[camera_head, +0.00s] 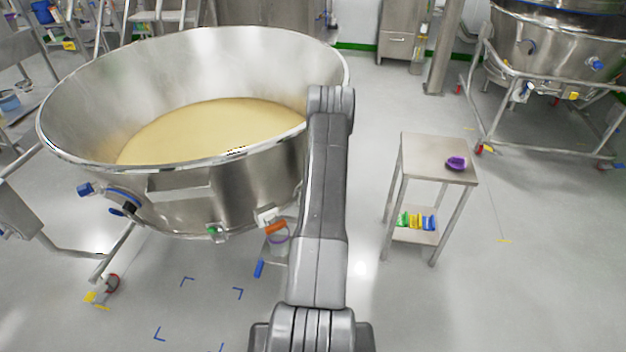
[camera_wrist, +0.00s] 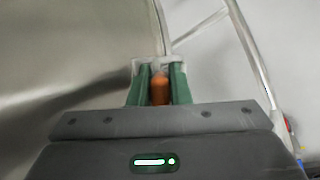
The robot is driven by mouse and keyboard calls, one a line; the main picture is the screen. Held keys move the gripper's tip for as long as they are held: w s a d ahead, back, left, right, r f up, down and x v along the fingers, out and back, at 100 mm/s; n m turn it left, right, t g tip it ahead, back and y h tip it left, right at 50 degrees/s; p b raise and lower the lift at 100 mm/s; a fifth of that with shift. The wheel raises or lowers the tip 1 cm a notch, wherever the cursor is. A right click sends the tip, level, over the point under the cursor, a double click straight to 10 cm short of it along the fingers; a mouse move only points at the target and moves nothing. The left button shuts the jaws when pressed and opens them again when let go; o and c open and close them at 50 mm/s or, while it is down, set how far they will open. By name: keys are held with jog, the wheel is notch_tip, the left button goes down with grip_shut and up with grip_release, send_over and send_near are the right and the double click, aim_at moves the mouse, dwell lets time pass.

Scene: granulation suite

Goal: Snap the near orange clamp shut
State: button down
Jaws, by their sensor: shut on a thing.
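In the wrist view the two green fingers of my gripper (camera_wrist: 160,88) are closed on an orange clamp (camera_wrist: 160,90). A pale bracket (camera_wrist: 138,66) shows just beyond the fingertips. The far end of the clamp is hidden, so I cannot tell its latch position. In the head view an orange clamp part (camera_head: 276,228) shows under the bowl's lower right side, below a white fitting (camera_head: 268,216) and left of my arm. I cannot tell if it is the same clamp. My gripper is hidden behind my arm in the head view.
The large steel bowl (camera_head: 190,78) holds pale yellow material and stands close on the left. A small steel table (camera_head: 425,150) with a purple ring (camera_head: 456,163) stands right. Coloured items sit on its lower shelf. Another steel vessel (camera_head: 555,45) is back right. Floor between is clear.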

jog(key=shift+p, duration=0.65)
jog(key=c, duration=1.4)
grip_release()
jog(key=shift+o, duration=0.2)
jog(key=shift+r, duration=0.1)
jog(key=shift+s+r, duration=0.1)
jog(key=shift+r, duration=0.05)
jog(key=b+v, duration=0.1)
jog(key=v, duration=1.2)
jog(key=shift+r, duration=0.25)
jog(key=shift+a, duration=0.2)
jog(key=x, duration=0.7)
jog(key=p+x, duration=0.1)
jog(key=x, duration=0.5)
jog(key=shift+w+d+f, duration=0.1)
jog(key=shift+w+f, duration=0.1)
jog(key=shift+f, duration=0.25)
